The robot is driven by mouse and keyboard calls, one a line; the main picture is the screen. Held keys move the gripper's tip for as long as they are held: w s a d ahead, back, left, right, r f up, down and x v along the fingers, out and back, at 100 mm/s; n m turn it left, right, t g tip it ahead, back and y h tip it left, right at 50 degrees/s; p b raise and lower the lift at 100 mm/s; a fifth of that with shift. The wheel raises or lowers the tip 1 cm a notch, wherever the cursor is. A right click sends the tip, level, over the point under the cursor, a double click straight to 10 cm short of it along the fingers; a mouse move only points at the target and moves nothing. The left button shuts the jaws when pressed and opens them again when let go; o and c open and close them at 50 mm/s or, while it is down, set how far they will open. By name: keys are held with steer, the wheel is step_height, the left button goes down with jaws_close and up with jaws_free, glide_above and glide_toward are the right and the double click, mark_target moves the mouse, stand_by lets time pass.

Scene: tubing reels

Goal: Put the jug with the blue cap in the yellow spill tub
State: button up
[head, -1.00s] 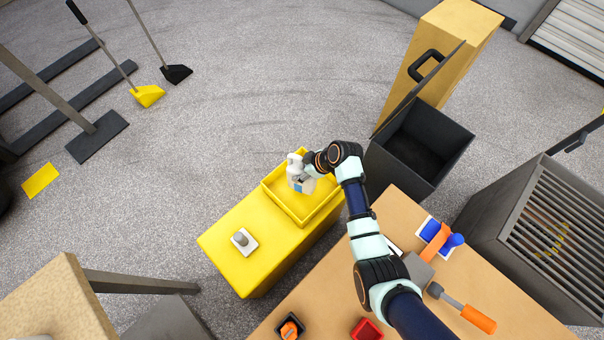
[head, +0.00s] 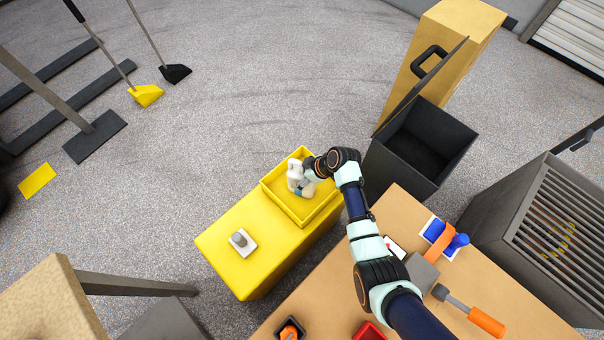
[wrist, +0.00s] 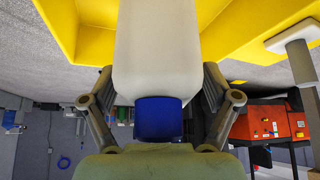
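The white jug (head: 293,176) is at the yellow spill tub (head: 283,203), inside its outline in the head view. In the wrist view the white jug body (wrist: 157,45) fills the top middle, with its blue cap (wrist: 158,119) toward my palm. My gripper (wrist: 158,75) has a finger along each side of the jug and looks shut on it. The tub's yellow wall (wrist: 62,22) shows beyond the jug in the wrist view. Whether the jug touches the tub floor cannot be told.
The tub stands on a yellow block with a grey knob on a white plate (head: 242,242). An open dark bin (head: 420,145) stands right of the tub. The wooden bench (head: 400,205) below my arm holds a blue-and-orange item, an orange-handled tool (head: 486,321) and small trays.

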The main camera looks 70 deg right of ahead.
steer(key=shift+r, duration=0.1)
steer(key=p+v, duration=0.6)
steer(key=v, duration=0.6)
steer(key=w+a+r+t, duration=0.1)
steer(key=w+a+r, duration=0.5)
steer(key=a, duration=0.2)
steer(key=w+a+r+n+t+h, duration=0.1)
steer(key=w+a+r, duration=0.5)
steer(key=a, duration=0.3)
steer(key=w+a+r+t, duration=0.1)
steer(key=w+a+r, duration=0.5)
steer(key=a, duration=0.2)
steer(key=s+a+r+t+y, duration=0.1)
steer(key=s+a+r+t, duration=0.2)
steer(key=a+r, duration=0.8)
steer(key=a, duration=0.4)
